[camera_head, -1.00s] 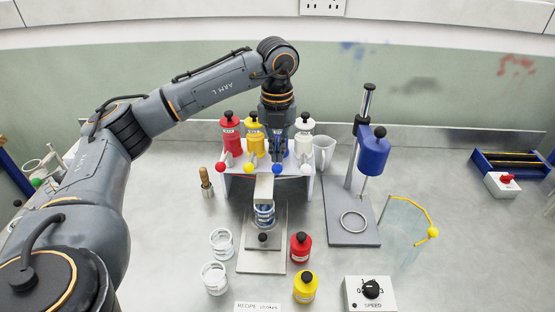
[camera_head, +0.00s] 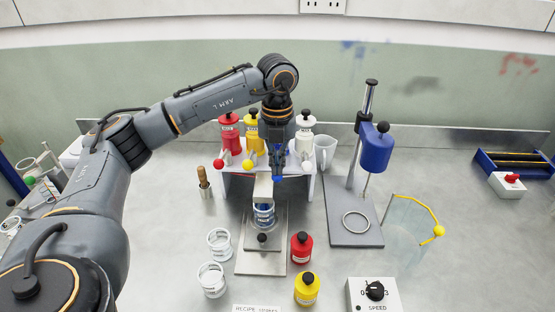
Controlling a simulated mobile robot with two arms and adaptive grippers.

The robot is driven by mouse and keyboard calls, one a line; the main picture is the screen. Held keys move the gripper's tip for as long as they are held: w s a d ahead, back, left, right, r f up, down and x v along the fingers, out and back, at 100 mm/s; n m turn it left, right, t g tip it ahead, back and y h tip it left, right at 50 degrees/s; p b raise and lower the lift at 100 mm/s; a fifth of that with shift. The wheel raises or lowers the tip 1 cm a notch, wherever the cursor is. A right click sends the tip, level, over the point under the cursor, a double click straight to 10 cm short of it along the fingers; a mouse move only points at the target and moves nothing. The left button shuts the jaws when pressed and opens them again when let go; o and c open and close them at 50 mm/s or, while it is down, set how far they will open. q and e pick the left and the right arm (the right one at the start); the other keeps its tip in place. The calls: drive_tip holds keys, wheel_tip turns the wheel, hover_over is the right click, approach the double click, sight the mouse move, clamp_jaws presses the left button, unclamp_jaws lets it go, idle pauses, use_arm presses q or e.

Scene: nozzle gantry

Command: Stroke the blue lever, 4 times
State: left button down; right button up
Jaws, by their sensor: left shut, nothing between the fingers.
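The gantry holds a row of paint bottles, each with a ball-ended lever at the front. The blue lever's ball (camera_head: 279,178) sits lower than the red (camera_head: 219,163), yellow (camera_head: 247,165) and white (camera_head: 307,165) balls. My left gripper (camera_head: 278,174) points straight down, shut and empty, with its tips at the blue ball, apparently touching it. The gripper hides the blue bottle and most of its lever. A clear cup (camera_head: 264,216) with blue in it stands under the nozzle (camera_head: 264,188). My right gripper is not in view.
Two empty clear cups (camera_head: 219,242) stand front left of the gantry. A red bottle (camera_head: 301,247) and a yellow bottle (camera_head: 306,288) stand in front. A mixer stand (camera_head: 355,235) is at the right, with a yellow-rimmed clear screen (camera_head: 412,225) beyond it.

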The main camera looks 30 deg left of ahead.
use_arm(q)
drive_tip(key=shift+f, duration=0.65)
drive_tip(key=shift+r, duration=0.1)
wheel_tip(320, 180, up, 6)
drive_tip(key=p, duration=0.4)
drive_tip(key=shift+r, duration=0.15)
drive_tip(key=shift+r, duration=0.1)
wheel_tip(320, 180, up, 5)
drive_tip(key=p, duration=0.3)
drive_tip(key=shift+p, duration=0.35)
drive_tip(key=shift+f, duration=0.2)
